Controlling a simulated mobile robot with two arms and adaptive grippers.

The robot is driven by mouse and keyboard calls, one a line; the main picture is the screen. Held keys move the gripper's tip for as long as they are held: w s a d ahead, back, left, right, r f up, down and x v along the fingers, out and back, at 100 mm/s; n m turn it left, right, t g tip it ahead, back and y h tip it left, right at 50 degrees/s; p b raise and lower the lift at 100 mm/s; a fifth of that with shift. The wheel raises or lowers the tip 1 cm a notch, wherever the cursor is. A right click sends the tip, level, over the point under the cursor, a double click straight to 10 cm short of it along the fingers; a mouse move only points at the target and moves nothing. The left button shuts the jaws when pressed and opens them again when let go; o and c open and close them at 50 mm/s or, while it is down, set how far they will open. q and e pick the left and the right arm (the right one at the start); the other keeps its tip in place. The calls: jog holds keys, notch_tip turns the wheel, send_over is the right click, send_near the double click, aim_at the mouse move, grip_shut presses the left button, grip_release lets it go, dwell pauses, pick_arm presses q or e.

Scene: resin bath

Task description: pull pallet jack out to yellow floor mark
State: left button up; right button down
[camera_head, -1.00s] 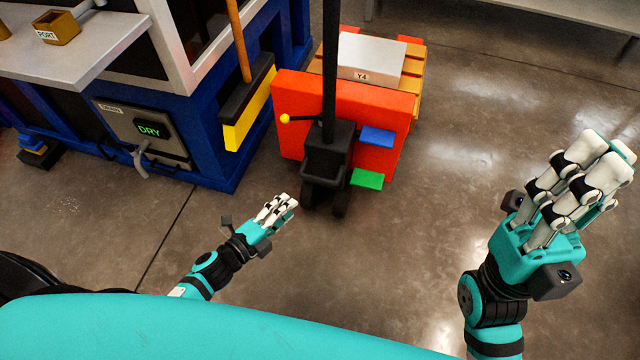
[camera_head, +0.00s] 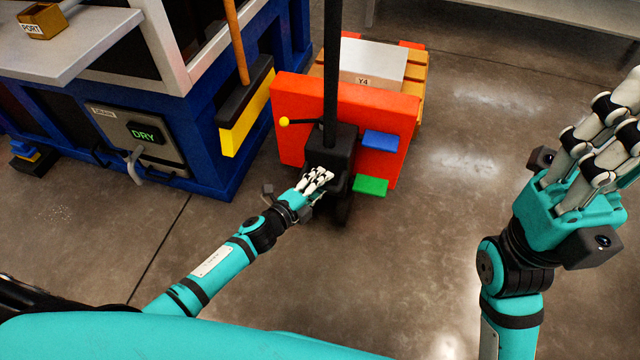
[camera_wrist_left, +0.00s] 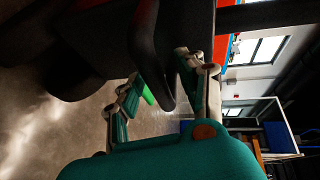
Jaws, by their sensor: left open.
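The pallet jack (camera_head: 340,110) stands upright in the head view, with a red body, a black base and a tall dark mast. A blue pedal (camera_head: 379,140) and a green pedal (camera_head: 370,185) stick out on its right side. A yellow-knobbed lever (camera_head: 285,121) is on its left. My left gripper (camera_head: 318,178) is open at the front of the black base; whether it touches cannot be told. In the left wrist view, dark jack parts (camera_wrist_left: 130,45) fill the space by the fingers. My right gripper (camera_head: 622,125) is raised at the right, cut by the picture edge. No yellow floor mark shows.
A wooden pallet (camera_head: 411,92) with a white box labelled Y4 (camera_head: 372,65) sits behind the red body. A blue machine (camera_head: 215,180) with a DRY display (camera_head: 145,133) stands close on the left. Floor at right is clear.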

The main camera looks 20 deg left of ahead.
pick_arm(q)
jog(key=shift+w, duration=0.1)
jog(key=shift+c, duration=1.3)
jog(key=c, duration=0.5)
jog(key=shift+s+d, duration=0.1)
jog(key=shift+s, duration=0.1)
grip_shut()
